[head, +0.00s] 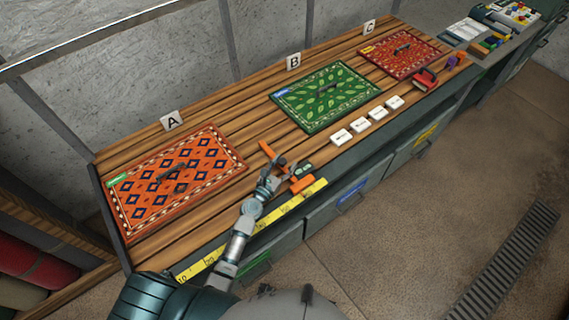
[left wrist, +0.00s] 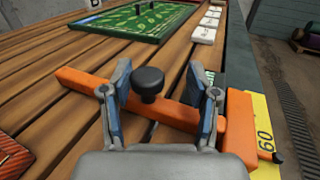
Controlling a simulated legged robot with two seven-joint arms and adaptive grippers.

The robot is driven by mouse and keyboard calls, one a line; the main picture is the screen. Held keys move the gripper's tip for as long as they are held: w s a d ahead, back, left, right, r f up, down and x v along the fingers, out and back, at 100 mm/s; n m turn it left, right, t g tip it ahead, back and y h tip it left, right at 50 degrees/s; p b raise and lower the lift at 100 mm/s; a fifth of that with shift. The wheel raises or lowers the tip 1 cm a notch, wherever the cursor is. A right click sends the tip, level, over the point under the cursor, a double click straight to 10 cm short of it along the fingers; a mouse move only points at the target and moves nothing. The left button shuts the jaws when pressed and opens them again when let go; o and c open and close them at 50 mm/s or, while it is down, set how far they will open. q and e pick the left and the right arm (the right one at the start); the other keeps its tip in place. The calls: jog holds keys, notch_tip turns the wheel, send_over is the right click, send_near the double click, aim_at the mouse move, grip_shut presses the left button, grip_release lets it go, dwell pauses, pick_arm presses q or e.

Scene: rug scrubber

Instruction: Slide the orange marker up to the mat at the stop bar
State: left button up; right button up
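The orange marker (left wrist: 82,82) is a long bar across the planks with an upright black knob (left wrist: 148,84) and an end block (left wrist: 239,125) at the yellow ruler (left wrist: 262,128). In the head view its ends show on both sides of my left gripper (head: 281,172). My left gripper's fingers (left wrist: 163,100) are apart, with the knob between them, nearer the left finger; I see gaps on both sides. Mats lie by signs: orange (head: 212,152) at A, green (head: 318,103) at B, red (head: 385,48) at C. I cannot pick out a stop bar. My right gripper is not in view.
Several white tiles (head: 341,136) line the front edge beside the green mat. A red-and-black tool (head: 425,80) and a purple block (head: 452,62) stand near the red mat. A wall is behind.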

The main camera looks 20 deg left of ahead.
pick_arm(q)
jog(key=shift+a, duration=0.4)
jog(key=shift+a+f, duration=0.1)
jog(key=shift+a, duration=0.85)
jog(key=shift+c, duration=0.3)
jog(key=shift+s+a, duration=0.15)
jog(key=shift+a, duration=0.1)
jog(key=c, duration=0.5)
jog(key=shift+d, duration=0.25)
jog(key=shift+c, duration=0.8)
jog(key=shift+d, duration=0.4)
jog(key=shift+c, duration=1)
jog(key=shift+w+d, duration=0.2)
jog(key=shift+d, duration=0.3)
jog(key=shift+a, duration=0.35)
jog(key=s+a, duration=0.3)
jog(key=s, duration=0.1)
jog(key=shift+s+a+r, duration=0.15)
jog(key=shift+a+r, duration=0.05)
jog(key=shift+a, duration=0.15)
jog(key=shift+s+a+r, duration=0.1)
jog(key=shift+s+a, duration=0.05)
jog(key=shift+s, duration=0.1)
jog(key=o, duration=0.9)
jog(key=shift+a, duration=0.1)
jog(key=shift+a+f, duration=0.15)
jog(key=shift+f, duration=0.1)
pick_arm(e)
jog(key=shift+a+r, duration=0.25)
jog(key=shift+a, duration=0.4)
